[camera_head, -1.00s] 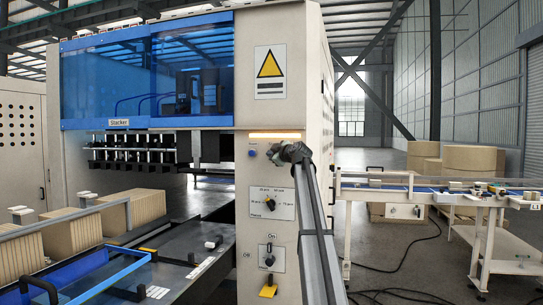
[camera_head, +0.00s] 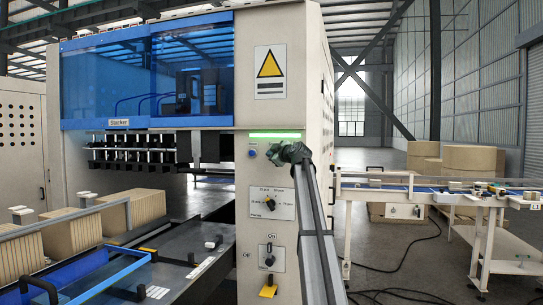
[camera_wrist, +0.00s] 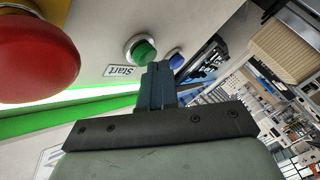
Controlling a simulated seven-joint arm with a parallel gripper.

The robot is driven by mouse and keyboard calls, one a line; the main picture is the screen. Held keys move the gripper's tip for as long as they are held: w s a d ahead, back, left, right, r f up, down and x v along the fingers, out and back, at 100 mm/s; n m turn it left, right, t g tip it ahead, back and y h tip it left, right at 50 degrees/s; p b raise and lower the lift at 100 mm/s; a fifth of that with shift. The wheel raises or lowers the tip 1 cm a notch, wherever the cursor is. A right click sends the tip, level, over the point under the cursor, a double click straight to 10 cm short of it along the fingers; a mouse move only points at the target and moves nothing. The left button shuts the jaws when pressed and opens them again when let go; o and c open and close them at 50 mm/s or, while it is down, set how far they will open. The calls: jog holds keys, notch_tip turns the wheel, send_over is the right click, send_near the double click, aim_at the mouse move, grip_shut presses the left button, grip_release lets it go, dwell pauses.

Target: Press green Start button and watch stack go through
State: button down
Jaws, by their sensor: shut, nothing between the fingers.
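The green Start button (camera_wrist: 140,50) sits on the machine's pale panel in the wrist view, with a "Start" label beside it. My gripper (camera_wrist: 158,68) is shut and empty, its fingertips at the button's edge in the picture; I cannot tell whether they touch it. In the head view my gripper (camera_head: 290,153) is at the panel below the lit green bar (camera_head: 274,135), and the Start button is hidden behind it. Brown stacks (camera_head: 72,237) stand at the left in front of the stacker (camera_head: 118,123).
A blue button (camera_wrist: 176,61) is close beside the green one. A large red button (camera_wrist: 35,50) is at the left of the wrist view. Selector knobs (camera_head: 269,203) are lower on the panel. A conveyor (camera_head: 440,187) stands at the right.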

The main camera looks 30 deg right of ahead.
jog(key=shift+s+a, duration=0.3)
jog(key=shift+s, duration=0.05)
jog(key=shift+a, duration=0.1)
